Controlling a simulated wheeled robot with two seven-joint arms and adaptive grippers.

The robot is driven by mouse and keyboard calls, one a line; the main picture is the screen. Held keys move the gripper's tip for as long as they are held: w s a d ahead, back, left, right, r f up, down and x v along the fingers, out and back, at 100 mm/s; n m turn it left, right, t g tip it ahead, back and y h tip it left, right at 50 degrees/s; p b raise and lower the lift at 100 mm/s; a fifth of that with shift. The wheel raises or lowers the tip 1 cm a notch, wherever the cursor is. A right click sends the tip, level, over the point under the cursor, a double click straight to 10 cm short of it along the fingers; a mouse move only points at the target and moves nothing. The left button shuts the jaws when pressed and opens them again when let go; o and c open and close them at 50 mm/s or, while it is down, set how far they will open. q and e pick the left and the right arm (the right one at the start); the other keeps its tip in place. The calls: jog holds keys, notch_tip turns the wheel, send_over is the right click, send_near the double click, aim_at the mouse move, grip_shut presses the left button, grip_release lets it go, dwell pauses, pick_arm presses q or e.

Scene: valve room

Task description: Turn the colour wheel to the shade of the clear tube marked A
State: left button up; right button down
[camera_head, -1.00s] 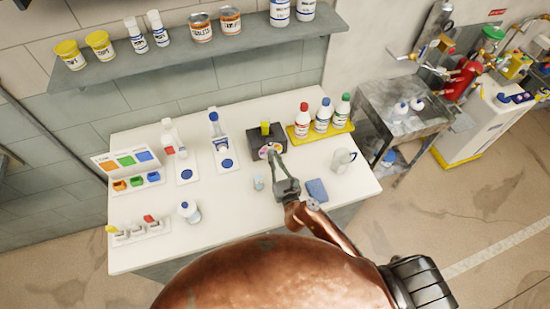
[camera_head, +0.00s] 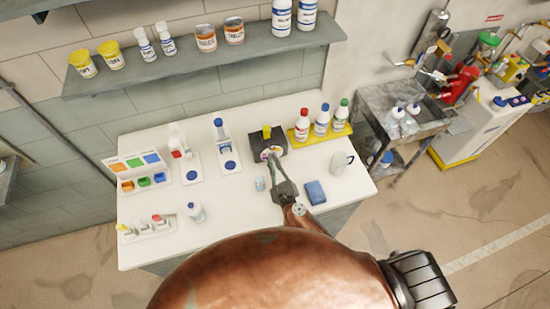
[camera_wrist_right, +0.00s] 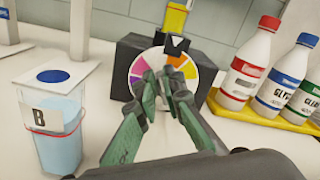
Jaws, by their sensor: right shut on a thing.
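The colour wheel (camera_wrist_right: 206,74) is an upright disc with purple, magenta, orange and yellow sectors on the front of a dark box (camera_wrist_right: 128,60); it also shows in the head view (camera_head: 271,154). A black notched pointer (camera_wrist_right: 177,45) sits at its top edge, above orange-yellow sectors. A tube with yellow contents (camera_wrist_right: 175,18) stands in the box top; I cannot read a mark A on it. My right gripper (camera_wrist_right: 166,88) is shut on the wheel's middle, its green fingers hiding the hub; it also shows in the head view (camera_head: 275,164). My left gripper is out of view.
A beaker marked B (camera_wrist_right: 60,135) with blue liquid stands close left of my right gripper. Capped bottles (camera_head: 322,119) stand on a yellow tray right of the box. A blue cloth or pad (camera_head: 315,192) and a white jug (camera_head: 341,163) lie right of the gripper.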

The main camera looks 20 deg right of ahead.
jog(key=n+p, duration=0.2)
jog(key=n, duration=0.2)
jog(key=shift+a+f+n+p, duration=0.2)
jog(key=shift+a+n+p, duration=0.1)
jog(key=shift+p, duration=0.1)
jog(key=shift+a+f+n+p, duration=0.1)
jog(key=shift+n+p, duration=0.2)
jog(key=shift+n, duration=0.3)
jog(key=shift+a+f+n+p, duration=0.1)
jog(key=shift+n+p, duration=0.15)
jog(key=shift+n, duration=0.35)
jog(key=shift+f+n+p, duration=0.25)
jog(key=shift+n+p, duration=0.2)
jog(key=shift+n, duration=1.05)
jog(key=c, duration=2)
grip_release()
jog(key=shift+c, duration=0.2)
